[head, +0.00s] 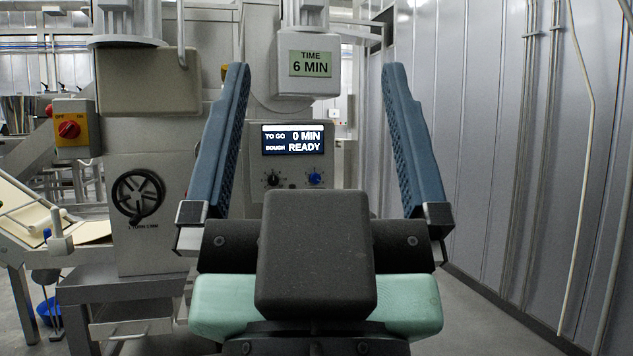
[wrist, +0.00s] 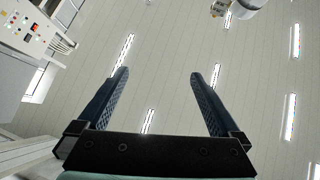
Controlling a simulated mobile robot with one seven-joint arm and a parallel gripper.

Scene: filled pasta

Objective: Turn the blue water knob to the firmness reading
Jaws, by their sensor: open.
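The blue water knob (head: 314,179) is small and sits on the machine's control panel, to the right of a black knob (head: 272,180). A display (head: 292,140) above them reads "TO GO 0 MIN" and "DOUGH READY". My gripper (head: 314,80) is open and empty, its two blue fingers wide apart and pointing up. In the head view the panel shows between the fingers, well behind them. In the wrist view my gripper (wrist: 158,75) has only ceiling between its fingers. The setting of the blue knob is too small to read.
A sign (head: 311,64) reads "TIME 6 MIN". A black handwheel (head: 138,196) and a red switch on a yellow plate (head: 70,130) are at the left. A metal wall (head: 510,130) runs along the right. Some floor (head: 490,318) is clear at the lower right.

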